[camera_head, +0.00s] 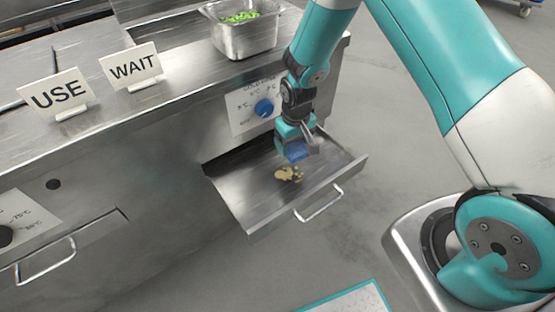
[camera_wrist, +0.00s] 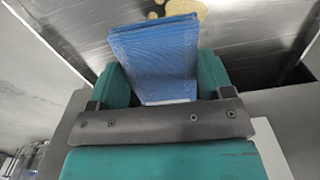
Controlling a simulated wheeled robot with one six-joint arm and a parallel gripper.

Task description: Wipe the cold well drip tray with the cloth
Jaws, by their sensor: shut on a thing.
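The drip tray (camera_head: 255,200) is a metal drawer pulled out from the front of the counter, with a bar handle (camera_head: 320,204) on its front. A tan, patchy spill (camera_head: 289,174) lies on its floor and also shows at the top of the wrist view (camera_wrist: 184,12). My gripper (camera_head: 294,146) is over the tray, just behind the spill. It is shut on a folded blue cloth (camera_wrist: 155,52), which also shows in the head view (camera_head: 296,152). I cannot tell whether the cloth touches the tray floor.
A blue dial (camera_head: 264,108) sits on the counter front above the tray. A metal pan of green food (camera_head: 243,36) stands on the counter top. USE (camera_head: 59,95) and WAIT (camera_head: 131,67) signs stand to the left. A second handle (camera_head: 46,262) is at lower left. Open floor lies right of the tray.

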